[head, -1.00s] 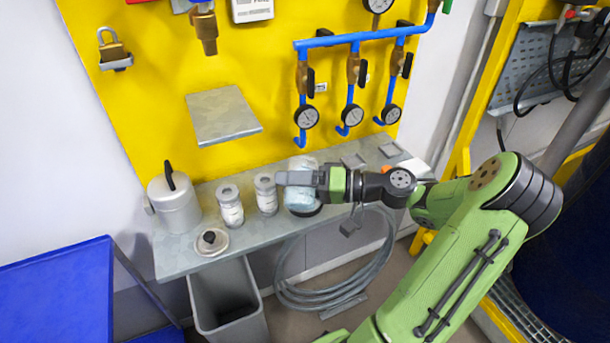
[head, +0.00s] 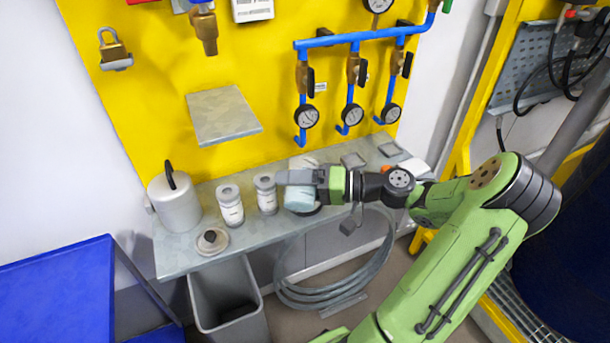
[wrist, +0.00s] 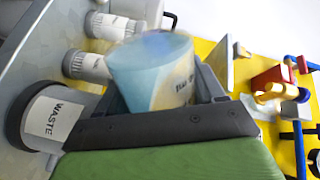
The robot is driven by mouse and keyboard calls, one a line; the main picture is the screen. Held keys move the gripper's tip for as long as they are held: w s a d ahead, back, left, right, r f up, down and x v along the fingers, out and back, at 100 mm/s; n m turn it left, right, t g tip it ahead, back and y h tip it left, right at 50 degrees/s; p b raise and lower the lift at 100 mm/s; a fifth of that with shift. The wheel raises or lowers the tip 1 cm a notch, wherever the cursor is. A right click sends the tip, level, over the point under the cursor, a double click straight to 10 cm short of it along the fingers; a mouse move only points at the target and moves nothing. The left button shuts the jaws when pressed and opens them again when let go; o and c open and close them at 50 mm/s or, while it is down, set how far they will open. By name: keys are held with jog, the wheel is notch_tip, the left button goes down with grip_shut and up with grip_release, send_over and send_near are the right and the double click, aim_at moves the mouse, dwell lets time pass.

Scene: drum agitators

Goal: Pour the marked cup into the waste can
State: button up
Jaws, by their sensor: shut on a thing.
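My gripper (wrist: 150,120) is shut on a translucent pale blue cup (wrist: 150,70) with dark lettering on its side, partly hidden by the jaws. In the head view the cup (head: 299,199) hangs at the jaws above the front of the shelf and looks tilted. The waste can (wrist: 48,118) is a pale cylinder with a WASTE label and a dark end ring, just left of my jaws in the wrist view. In the head view it is mostly hidden behind my gripper (head: 300,178) and the cup. I cannot tell whether any liquid is leaving the cup.
Two labelled white jars (head: 230,206) (head: 266,194) stand left of the gripper on the grey shelf (head: 180,258). A grey bin (head: 228,300) stands below. Gauges (head: 307,117) hang behind.

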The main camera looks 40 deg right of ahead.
jog(key=shift+f+m, duration=0.1)
jog(key=shift+m, duration=0.3)
dwell(0.4)
jog(key=shift+w+d+r+m+p, duration=0.55)
jog(key=shift+m+p, duration=0.25)
jog(key=shift+p, duration=1.7)
jog(key=shift+w+d+r+m+g+y+p, duration=0.2)
jog(key=shift+m+p, duration=0.25)
jog(key=shift+p, duration=0.8)
jog(key=shift+s+r+m+g+y+p, duration=0.1)
jog(key=shift+r+m+p, duration=0.25)
jog(key=shift+p, duration=0.85)
